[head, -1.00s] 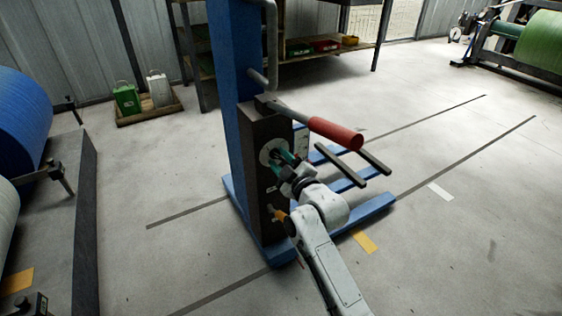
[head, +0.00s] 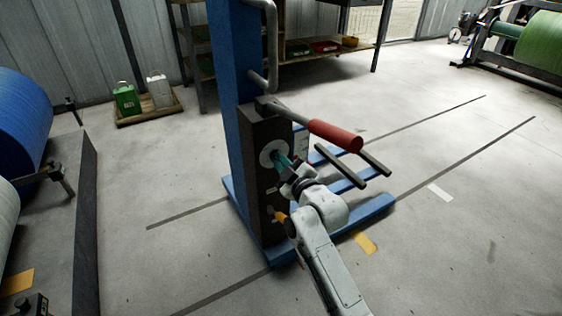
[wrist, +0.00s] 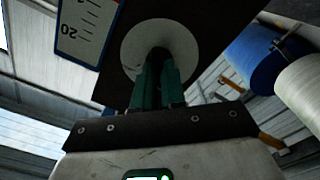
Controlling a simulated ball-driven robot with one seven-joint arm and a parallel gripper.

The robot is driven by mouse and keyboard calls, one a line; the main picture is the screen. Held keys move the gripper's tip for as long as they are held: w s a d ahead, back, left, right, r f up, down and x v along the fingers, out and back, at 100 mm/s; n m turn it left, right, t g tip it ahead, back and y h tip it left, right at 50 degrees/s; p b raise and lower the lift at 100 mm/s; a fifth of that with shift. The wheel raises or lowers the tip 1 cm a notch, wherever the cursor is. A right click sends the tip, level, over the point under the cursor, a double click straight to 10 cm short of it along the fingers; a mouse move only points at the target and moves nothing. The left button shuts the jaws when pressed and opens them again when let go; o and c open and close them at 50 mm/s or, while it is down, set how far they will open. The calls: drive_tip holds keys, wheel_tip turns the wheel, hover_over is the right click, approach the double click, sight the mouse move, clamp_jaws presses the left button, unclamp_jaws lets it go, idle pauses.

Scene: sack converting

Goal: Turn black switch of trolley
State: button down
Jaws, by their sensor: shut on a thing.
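The trolley has a blue mast (head: 228,60) with a dark panel box (head: 256,200). On the box is a round pale plate (head: 268,150), which fills the upper middle of the wrist view (wrist: 185,45). The black switch (wrist: 158,54) sits at the centre of that plate, mostly hidden by my fingers. My gripper (head: 279,160) is at the plate, its green fingers (wrist: 155,78) close together on the switch.
A red-handled lever (head: 335,135) sticks out just above my arm. Two dark bars (head: 350,165) and blue trolley legs (head: 365,215) lie to the right. An orange-tipped part (head: 282,220) is below my gripper.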

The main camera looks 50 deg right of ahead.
drive_tip(key=shift+d+m+p, duration=0.2)
drive_tip(key=shift+m+p, duration=3.35)
drive_tip(key=shift+m, duration=5.05)
drive_tip(key=shift+f, duration=0.1)
drive_tip(key=shift+s, duration=0.1)
drive_tip(key=c, duration=1.2)
unclamp_jaws()
drive_tip(key=p+v, duration=0.1)
drive_tip(key=v, duration=0.9)
drive_tip(key=shift+s, duration=0.4)
